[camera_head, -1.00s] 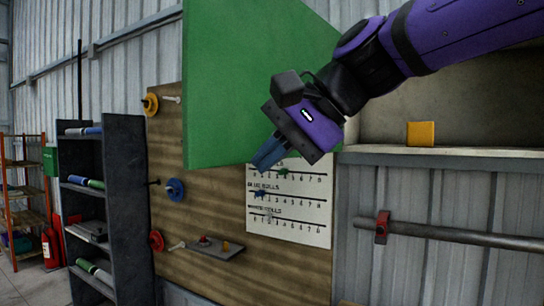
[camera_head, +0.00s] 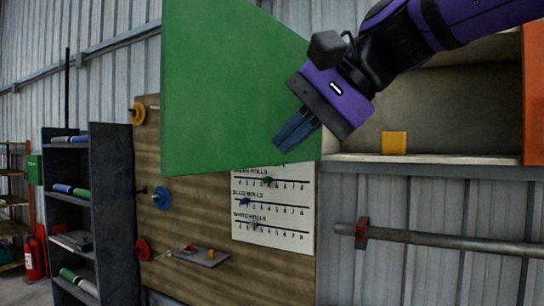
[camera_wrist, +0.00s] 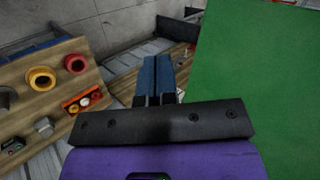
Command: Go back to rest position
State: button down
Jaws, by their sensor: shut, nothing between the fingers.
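My gripper (camera_head: 283,142) is shut with nothing between its blue fingers. In the head view it hangs in the air in front of the lower right part of a large green panel (camera_head: 225,80), pointing down and left. In the wrist view the closed fingers (camera_wrist: 157,72) point away, with the green panel (camera_wrist: 262,80) close on the right. My purple arm comes in from the upper right.
A wooden board (camera_head: 200,215) on the wall carries coloured discs, a small shelf (camera_head: 200,257) and a white chart (camera_head: 272,212). A yellow block (camera_head: 394,144) sits in an open cabinet. A grey pipe (camera_head: 440,238) runs below. A dark shelf rack (camera_head: 110,220) stands left.

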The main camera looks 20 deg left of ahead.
jog(key=w+d+f+m+t+h, duration=0.1)
jog(key=w+d+f+t+h, duration=0.2)
jog(key=d, duration=1)
jog(key=d+f+m+t+h, duration=0.15)
jog(key=d+f, duration=0.45)
jog(key=d, duration=0.6)
jog(key=s+d+f+t+h, duration=0.1)
jog(key=s+d+f, duration=0.3)
jog(key=d, duration=0.6)
jog(key=s+d+f+t+h, duration=0.1)
jog(key=s+d+f+h, duration=0.2)
jog(key=d+f, duration=0.5)
jog(key=shift+s+d+f+h, duration=0.3)
jog(key=shift+s+d+h, duration=0.1)
jog(key=shift+d, duration=0.75)
